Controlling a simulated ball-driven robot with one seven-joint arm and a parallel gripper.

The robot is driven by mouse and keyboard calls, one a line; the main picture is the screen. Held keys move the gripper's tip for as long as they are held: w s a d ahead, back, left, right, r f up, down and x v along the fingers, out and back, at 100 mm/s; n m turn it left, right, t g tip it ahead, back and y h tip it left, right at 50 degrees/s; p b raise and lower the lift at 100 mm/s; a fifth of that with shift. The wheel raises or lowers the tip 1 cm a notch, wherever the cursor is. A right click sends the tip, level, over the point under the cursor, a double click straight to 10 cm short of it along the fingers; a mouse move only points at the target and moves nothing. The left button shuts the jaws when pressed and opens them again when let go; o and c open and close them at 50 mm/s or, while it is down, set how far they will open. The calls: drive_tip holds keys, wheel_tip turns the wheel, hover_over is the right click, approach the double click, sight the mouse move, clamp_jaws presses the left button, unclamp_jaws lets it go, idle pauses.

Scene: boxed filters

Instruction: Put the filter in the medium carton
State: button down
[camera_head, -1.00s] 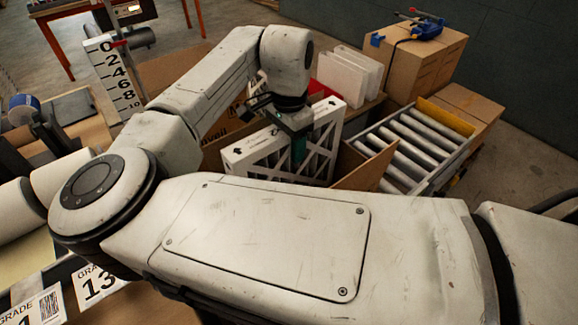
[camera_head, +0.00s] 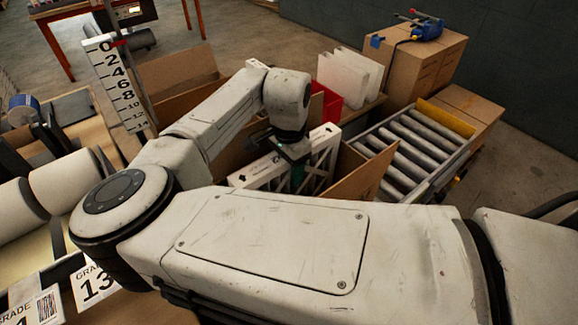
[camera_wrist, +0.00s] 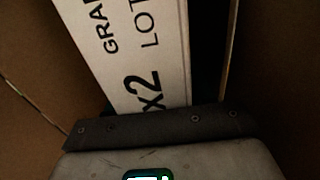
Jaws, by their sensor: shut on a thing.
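The filter (camera_head: 262,171) is a white-framed panel with a lattice face, standing on edge in the head view. My gripper (camera_head: 296,168) is shut on its top edge; the fingertips are mostly hidden by the wrist. The filter stands down inside an open brown carton (camera_head: 366,176), whose right flap shows beside it. My arm hides much of the carton and the filter's lower part. In the wrist view the filter's white edge (camera_wrist: 135,50) with black print runs away from my gripper, between brown cardboard walls (camera_wrist: 40,60). I cannot tell whether it touches the carton floor.
Another open carton (camera_head: 180,75) stands behind my arm at the left. A red bin (camera_head: 330,104) and white panels (camera_head: 350,78) stand behind. A roller conveyor (camera_head: 420,140) lies right of the carton. A ruler board (camera_head: 118,85) stands at the left.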

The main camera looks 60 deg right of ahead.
drive_tip(key=shift+f, duration=0.5)
drive_tip(key=shift+c, duration=2.2)
unclamp_jaws()
drive_tip(key=shift+r, duration=0.1)
wheel_tip(320, 180, up, 13)
drive_tip(key=shift+r+p, duration=0.1)
drive_tip(key=shift+p, duration=0.2)
